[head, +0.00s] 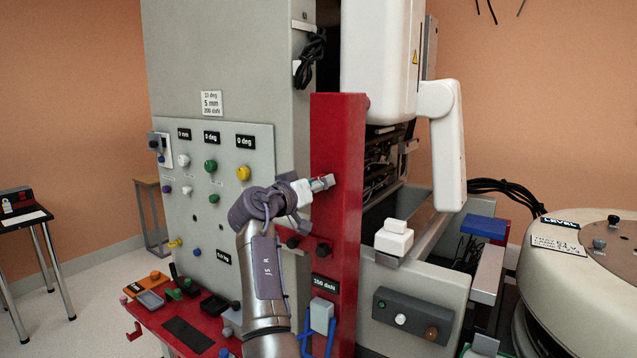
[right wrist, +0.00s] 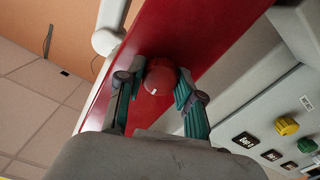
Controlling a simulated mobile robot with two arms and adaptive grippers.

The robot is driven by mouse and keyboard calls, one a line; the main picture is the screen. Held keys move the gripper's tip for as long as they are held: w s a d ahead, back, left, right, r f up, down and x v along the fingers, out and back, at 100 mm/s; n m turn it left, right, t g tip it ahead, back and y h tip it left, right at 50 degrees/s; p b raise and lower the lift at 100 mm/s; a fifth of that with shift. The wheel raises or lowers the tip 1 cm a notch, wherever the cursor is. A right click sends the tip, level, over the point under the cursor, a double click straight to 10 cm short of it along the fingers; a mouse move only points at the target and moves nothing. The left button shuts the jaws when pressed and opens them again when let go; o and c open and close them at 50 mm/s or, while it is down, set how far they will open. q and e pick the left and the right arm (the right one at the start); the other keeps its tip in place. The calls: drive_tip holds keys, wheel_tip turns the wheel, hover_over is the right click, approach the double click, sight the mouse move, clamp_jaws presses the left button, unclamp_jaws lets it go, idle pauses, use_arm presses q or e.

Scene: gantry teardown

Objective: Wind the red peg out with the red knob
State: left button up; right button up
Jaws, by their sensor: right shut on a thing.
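My right gripper (head: 322,184) reaches the upper face of the tall red column (head: 337,130). In the right wrist view, the fingers of my right gripper (right wrist: 158,95) are shut on the red knob (right wrist: 160,75), one on each side. The knob is round, with a small pale mark on its front, and sits against the red column. In the head view the gripper hides the knob. I cannot make out the red peg in either view. My left gripper is in neither view.
A grey panel (head: 262,140) with coloured knobs and labels stands left of the column. Two dark knobs (head: 323,249) sit lower down near the column. A red shelf (head: 150,318) with small parts is at lower left. White machine housing (head: 380,60) rises behind the column.

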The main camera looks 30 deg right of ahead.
drive_tip(key=shift+n+p, duration=10.35)
drive_tip(key=shift+n, duration=1.35)
drive_tip(key=o, duration=1.2)
drive_tip(key=shift+c, duration=0.2)
